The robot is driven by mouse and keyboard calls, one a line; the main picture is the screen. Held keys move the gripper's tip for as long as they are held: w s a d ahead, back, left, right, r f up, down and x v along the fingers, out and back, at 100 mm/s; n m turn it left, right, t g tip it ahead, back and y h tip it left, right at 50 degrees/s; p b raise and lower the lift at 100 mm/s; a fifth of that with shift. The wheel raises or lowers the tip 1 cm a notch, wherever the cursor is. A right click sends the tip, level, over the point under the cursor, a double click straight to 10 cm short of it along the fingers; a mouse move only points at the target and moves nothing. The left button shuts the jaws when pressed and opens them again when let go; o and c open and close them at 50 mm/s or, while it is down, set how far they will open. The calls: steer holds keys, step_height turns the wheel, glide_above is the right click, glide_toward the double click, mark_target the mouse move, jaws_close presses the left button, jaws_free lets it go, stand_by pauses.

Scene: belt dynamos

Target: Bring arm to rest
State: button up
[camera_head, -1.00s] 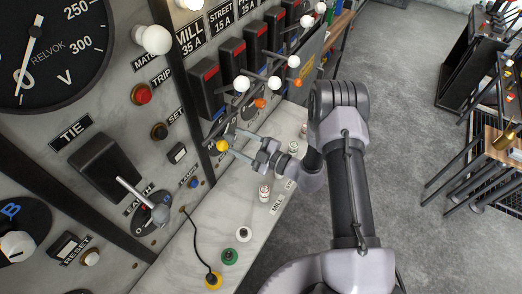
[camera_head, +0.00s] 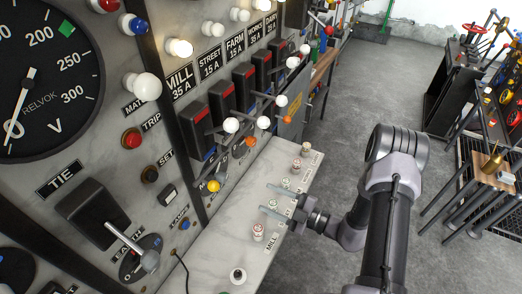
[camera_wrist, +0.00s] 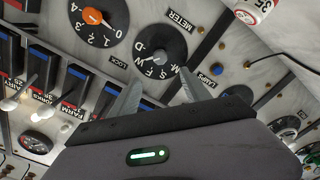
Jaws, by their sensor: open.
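My gripper (camera_head: 268,199) is open and empty, its two fingers spread and pointing left toward the panel. In the head view it appears over the pale marble shelf (camera_head: 224,243), apart from the panel's switches. My grey arm (camera_head: 392,215) reaches in from the lower right. In the wrist view the spread fingers (camera_wrist: 162,92) have nothing between them. A black lettered dial (camera_wrist: 160,52) and an orange-centred numbered dial (camera_wrist: 98,20) show beyond them.
Small labelled fuses (camera_head: 258,232) stand on the shelf. A cluttered rack (camera_head: 490,170) stands at right. Grey floor (camera_head: 365,85) is clear between.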

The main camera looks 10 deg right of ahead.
steer(key=s+a+r+n+g+h+b, duration=0.1)
steer(key=s+a+r+n+g+b, duration=0.4)
steer(key=n, duration=0.7)
steer(key=s+a+r+n+g+h+b, duration=0.15)
steer(key=s+a+n+g+b, duration=0.35)
steer(key=n, duration=0.8)
steer(key=s+d+r+n+t+h+b, duration=0.1)
steer(key=s+d+n+t+h+b, duration=0.3)
steer(key=n, duration=1.9)
steer(key=s+d+h+b, duration=0.4)
steer(key=s+h+b, duration=0.1)
steer(key=s, duration=0.1)
steer(key=shift+s+d+r+t+h, duration=0.15)
steer(key=shift+s+d+t+h, duration=0.1)
steer(key=shift+d+t+h, duration=0.15)
